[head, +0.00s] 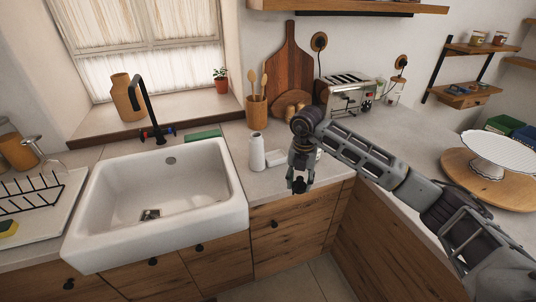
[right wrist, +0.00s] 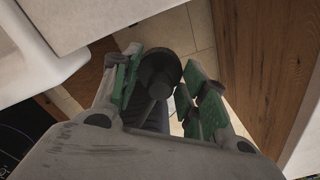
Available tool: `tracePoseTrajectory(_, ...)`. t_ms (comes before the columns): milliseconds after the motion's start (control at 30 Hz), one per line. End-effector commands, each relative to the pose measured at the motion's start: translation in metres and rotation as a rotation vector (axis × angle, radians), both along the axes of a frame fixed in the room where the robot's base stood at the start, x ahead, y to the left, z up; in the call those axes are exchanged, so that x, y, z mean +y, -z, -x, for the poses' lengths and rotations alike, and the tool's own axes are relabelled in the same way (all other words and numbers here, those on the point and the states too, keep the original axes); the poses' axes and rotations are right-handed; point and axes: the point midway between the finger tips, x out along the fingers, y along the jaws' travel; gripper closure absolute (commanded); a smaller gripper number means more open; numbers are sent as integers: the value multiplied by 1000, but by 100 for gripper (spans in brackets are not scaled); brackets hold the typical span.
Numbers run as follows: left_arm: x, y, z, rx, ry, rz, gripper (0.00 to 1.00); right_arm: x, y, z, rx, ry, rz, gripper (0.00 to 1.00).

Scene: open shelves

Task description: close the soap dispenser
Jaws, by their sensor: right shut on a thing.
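A white bottle (head: 257,153), which looks like the soap dispenser's body, stands upright on the counter just right of the sink. No pump shows on its top. My right gripper (head: 299,186) is to the right of the bottle and apart from it, over the counter's front edge. It points down and is shut on a dark round piece, probably the dispenser top. In the right wrist view, this dark piece (right wrist: 160,72) is between the green finger pads of my right gripper (right wrist: 163,82), with floor below. My left gripper is not in view.
The white sink (head: 240,208) is left of the bottle. A small white item (head: 277,158) lies beside the bottle. A utensil cup (head: 257,112), cutting board (head: 289,62) and toaster (head: 350,95) stand behind. A cake stand (head: 497,150) is at the right.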

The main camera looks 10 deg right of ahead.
Motion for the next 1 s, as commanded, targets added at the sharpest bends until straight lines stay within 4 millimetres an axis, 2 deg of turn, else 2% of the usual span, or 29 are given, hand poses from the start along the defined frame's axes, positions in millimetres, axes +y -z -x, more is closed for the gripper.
tracePoseTrajectory(1000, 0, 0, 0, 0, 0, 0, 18, 43, 31, 12, 7, -923, 2, 75)
